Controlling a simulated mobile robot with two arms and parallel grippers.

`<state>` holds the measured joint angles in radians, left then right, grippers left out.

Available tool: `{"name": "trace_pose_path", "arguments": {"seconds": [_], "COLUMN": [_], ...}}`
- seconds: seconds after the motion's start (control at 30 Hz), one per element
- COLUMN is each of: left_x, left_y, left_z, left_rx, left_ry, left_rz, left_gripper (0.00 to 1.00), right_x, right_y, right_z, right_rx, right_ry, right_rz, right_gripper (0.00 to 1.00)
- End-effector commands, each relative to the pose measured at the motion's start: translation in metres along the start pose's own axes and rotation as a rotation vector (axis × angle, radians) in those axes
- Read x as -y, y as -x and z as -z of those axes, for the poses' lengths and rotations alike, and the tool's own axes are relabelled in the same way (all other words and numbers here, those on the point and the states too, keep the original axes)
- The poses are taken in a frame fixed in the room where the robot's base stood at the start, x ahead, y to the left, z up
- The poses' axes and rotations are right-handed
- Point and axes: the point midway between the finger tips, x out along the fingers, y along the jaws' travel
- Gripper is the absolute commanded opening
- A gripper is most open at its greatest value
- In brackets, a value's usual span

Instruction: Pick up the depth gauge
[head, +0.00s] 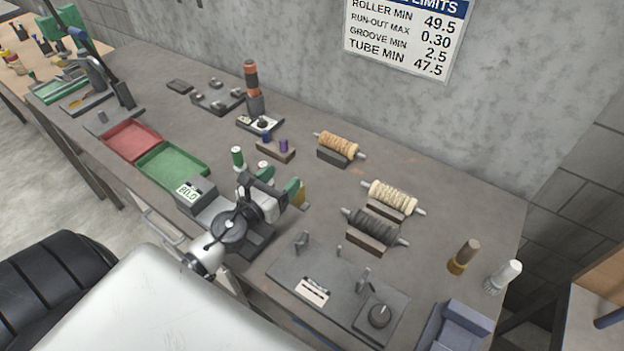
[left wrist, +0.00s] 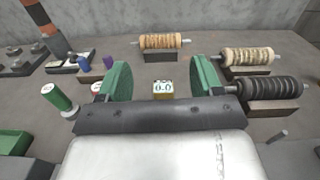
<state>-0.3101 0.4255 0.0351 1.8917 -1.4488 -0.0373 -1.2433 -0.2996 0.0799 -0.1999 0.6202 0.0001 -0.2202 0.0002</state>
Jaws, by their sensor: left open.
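The depth gauge, a small brass-coloured block with a "0.0" display, shows in the left wrist view (left wrist: 162,90), between the two green finger pads and a little beyond the palm. In the head view a brass-coloured part of it (head: 299,199) shows just beside the right-hand finger; the rest is hidden by my gripper. My left gripper (head: 270,184) is open above the bench; its spread green fingers (left wrist: 163,80) are apart from the gauge on both sides. My right gripper is in neither view.
Tan, cream and black rollers (head: 375,227) rest on stands to the right. A grey plate fixture (head: 290,267) lies in front. Red and green trays (head: 172,166) are at left.

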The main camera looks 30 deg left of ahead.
Motion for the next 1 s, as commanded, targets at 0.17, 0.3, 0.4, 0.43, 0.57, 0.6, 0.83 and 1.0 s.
{"name": "trace_pose_path", "arguments": {"seconds": [0.17, 0.3, 0.4, 0.43, 0.57, 0.6, 0.83, 1.0], "left_x": [0.0, -0.001, -0.002, -0.002, -0.003, -0.003, -0.003, -0.003], "left_y": [-0.001, -0.001, -0.001, 0.0, 0.0, 0.0, -0.017, -0.037], "left_z": [0.016, 0.041, 0.057, 0.062, 0.082, 0.086, 0.081, 0.08], "left_rx": [-0.009, -0.009, -0.008, -0.008, -0.008, -0.008, -0.007, -0.006], "left_ry": [-0.039, -0.035, -0.034, -0.034, -0.032, -0.032, -0.034, -0.034], "left_rz": [0.015, 0.013, 0.013, 0.013, 0.013, 0.012, 0.014, 0.012], "left_gripper": [0.66, 0.66, 0.66, 0.66, 0.66, 0.66, 0.66, 0.66], "right_x": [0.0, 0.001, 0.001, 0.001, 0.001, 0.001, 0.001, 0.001], "right_y": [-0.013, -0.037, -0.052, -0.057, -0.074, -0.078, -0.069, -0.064], "right_z": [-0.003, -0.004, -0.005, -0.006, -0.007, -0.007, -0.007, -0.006], "right_rx": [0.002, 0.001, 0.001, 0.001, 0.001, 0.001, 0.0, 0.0], "right_ry": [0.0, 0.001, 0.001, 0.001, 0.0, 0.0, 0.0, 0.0], "right_rz": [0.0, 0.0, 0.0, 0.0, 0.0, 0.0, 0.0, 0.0], "right_gripper": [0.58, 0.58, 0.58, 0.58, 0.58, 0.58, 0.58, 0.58]}}
